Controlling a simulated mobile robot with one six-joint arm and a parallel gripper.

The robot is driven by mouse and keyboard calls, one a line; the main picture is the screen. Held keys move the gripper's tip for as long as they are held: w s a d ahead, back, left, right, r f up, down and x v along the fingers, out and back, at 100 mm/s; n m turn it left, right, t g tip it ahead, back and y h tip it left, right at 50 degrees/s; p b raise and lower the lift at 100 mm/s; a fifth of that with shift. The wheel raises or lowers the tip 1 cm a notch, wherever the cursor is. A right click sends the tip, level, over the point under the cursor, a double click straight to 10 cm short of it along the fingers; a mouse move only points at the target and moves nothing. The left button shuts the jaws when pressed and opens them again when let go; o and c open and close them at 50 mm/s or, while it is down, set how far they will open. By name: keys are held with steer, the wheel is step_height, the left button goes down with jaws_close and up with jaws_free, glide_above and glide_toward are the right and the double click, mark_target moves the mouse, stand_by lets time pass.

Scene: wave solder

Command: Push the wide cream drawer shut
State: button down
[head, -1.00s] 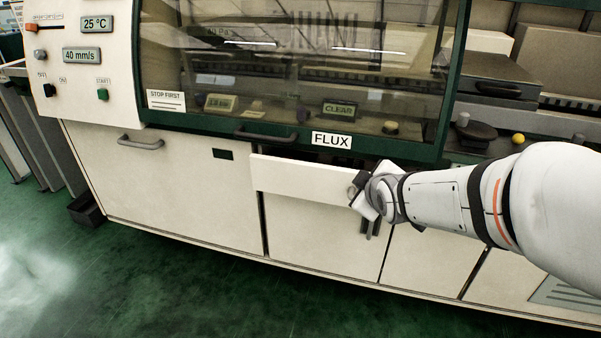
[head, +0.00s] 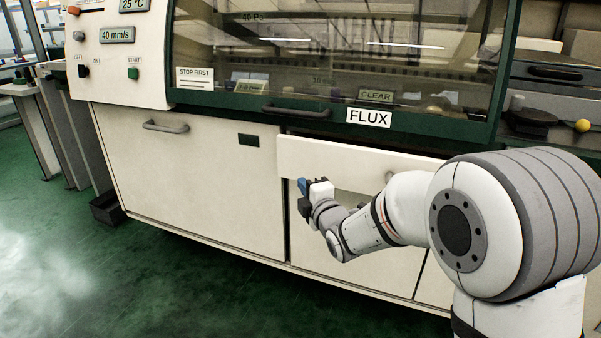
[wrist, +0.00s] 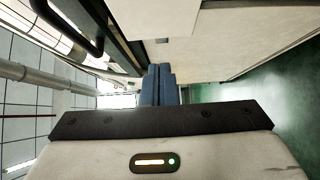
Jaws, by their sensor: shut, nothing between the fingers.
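The wide cream drawer (head: 345,158) is below the FLUX label in the head view. It stands out a little from the machine front, with a dark gap along its top edge. My gripper (head: 303,188) is just below the left part of the drawer front, its blue fingers shut and empty. Whether it touches the drawer I cannot tell. In the wrist view, the shut fingers (wrist: 158,84) point along the machine front. A cream panel, seemingly the drawer front (wrist: 155,14), is at the top of that view. My arm hides the drawer's right end.
A cream door with a grey handle (head: 166,126) is left of the drawer. The green-framed window hood with a dark handle (head: 296,111) is above. Another cream door (head: 355,258) lies below the drawer. The green floor (head: 170,290) in front is clear; a dark bin (head: 107,208) stands left.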

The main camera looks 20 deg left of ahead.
mark_target(294, 161)
steer(key=x, duration=0.3)
steer(key=d+b+x, duration=0.1)
steer(key=x, duration=0.2)
steer(key=w+x, duration=0.1)
steer(key=x, duration=0.2)
steer(key=shift+w+d+f+b, duration=0.1)
steer(key=shift+d+b, duration=0.15)
steer(key=shift+b, duration=0.1)
steer(key=shift+w, duration=0.5)
